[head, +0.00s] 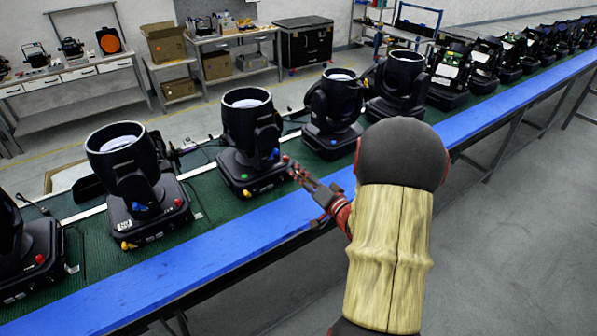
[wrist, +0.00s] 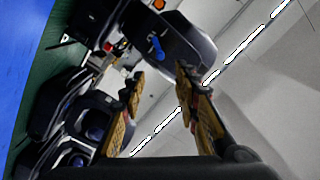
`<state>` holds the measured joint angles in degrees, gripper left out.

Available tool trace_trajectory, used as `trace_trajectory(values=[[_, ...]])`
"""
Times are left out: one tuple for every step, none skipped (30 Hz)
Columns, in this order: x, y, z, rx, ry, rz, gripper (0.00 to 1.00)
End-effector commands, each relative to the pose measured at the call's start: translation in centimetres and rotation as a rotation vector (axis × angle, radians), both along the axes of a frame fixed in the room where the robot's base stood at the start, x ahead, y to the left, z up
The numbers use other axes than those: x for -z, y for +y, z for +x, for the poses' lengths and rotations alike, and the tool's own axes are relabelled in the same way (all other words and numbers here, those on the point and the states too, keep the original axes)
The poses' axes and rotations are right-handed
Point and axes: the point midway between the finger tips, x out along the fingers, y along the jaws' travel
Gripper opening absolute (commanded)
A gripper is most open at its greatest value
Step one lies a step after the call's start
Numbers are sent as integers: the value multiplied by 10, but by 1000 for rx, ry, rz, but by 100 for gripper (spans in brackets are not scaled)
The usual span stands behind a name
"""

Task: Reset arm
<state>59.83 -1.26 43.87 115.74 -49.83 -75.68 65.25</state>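My gripper (head: 314,187) is at the end of my arm, over the near blue edge of the conveyor, just right of a black par can (head: 241,170). In the wrist view my gripper (wrist: 157,85) has its two fingers apart with nothing between them. A black par can with a blue knob (wrist: 172,45) shows beyond the fingertips. Another par can (head: 130,190) stands to the left, and one more (head: 333,118) stands just behind my gripper. My arm covers part of the belt and the blue edge.
The green belt (head: 212,205) carries a long row of par cans to the upper right. A blue rail (head: 190,275) runs along its near side. Workbenches (head: 75,78) and a black case (head: 303,42) stand at the back. Grey floor (head: 520,240) is open on the right.

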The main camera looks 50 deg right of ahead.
Motion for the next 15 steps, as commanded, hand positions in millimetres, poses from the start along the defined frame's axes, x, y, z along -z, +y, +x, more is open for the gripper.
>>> trace_trajectory(values=[[0,0,0,0,0,0,31],[0,0,0,0,0,0,31],[0,0,0,0,0,0,31],[0,0,0,0,0,0,31],[0,0,0,0,0,0,31],[0,0,0,0,0,0,31],[0,0,0,0,0,0,31],[0,0,0,0,0,0,31],[0,0,0,0,0,0,31],[0,0,0,0,0,0,31],[0,0,0,0,0,0,31],[0,0,0,0,0,-1,31],[0,0,0,0,1,-5,31],[0,0,0,0,3,-13,31],[2,-1,0,2,15,-32,31]])
